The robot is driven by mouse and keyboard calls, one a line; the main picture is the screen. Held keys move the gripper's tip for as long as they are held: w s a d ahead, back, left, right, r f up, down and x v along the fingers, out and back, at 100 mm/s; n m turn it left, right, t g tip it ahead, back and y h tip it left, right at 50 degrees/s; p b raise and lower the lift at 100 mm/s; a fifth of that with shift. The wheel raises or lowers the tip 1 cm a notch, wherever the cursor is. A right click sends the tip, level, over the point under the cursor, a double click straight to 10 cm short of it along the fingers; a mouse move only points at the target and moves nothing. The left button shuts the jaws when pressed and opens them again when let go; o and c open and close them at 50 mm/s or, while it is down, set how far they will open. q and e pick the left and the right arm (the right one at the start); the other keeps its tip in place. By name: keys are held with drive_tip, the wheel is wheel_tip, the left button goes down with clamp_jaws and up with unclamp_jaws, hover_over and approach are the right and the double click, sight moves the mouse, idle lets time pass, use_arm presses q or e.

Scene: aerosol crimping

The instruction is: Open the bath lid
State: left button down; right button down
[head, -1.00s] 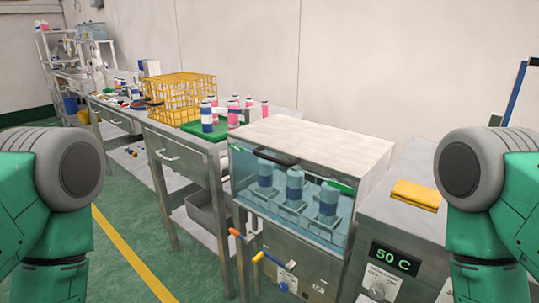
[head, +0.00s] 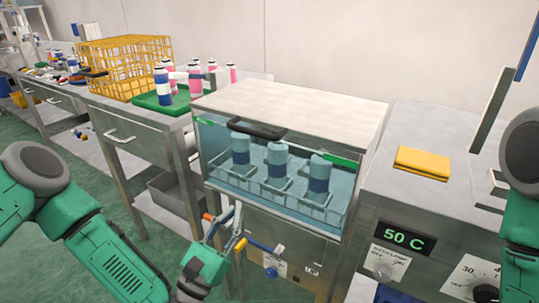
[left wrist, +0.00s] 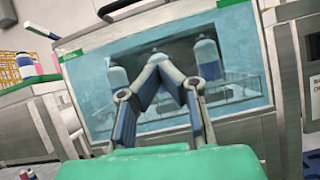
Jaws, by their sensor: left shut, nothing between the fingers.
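The bath (head: 290,205) is a clear-fronted tank of blue water with several blue-and-white cans in it. Its pale flat lid (head: 292,105) lies closed on top. A black handle (head: 257,129) sits at the lid's front edge; it also shows at the top of the left wrist view (left wrist: 120,7). My left gripper (head: 224,212) is in front of the bath's lower left front, below the handle and apart from it. Its fingers meet at the tips (left wrist: 157,59) with nothing between them, facing the tank window. My right gripper is out of view.
A metal bench with a green mat (head: 160,105), several bottles and a yellow wire basket (head: 125,65) stands left of the bath. A heater unit (head: 403,240) reading 50 C, with a yellow cloth (head: 423,163), stands right. Coloured valve levers (head: 240,245) are close to my left gripper.

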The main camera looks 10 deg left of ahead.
use_arm(q)
drive_tip(key=w+d+r+n+t, duration=0.1)
drive_tip(key=w+d+r, duration=0.1)
drive_tip(key=w+r, duration=0.7)
drive_tip(key=shift+r+n+y+b, duration=0.3)
drive_tip(key=shift+r, duration=0.45)
drive_tip(key=shift+d+r, duration=0.1)
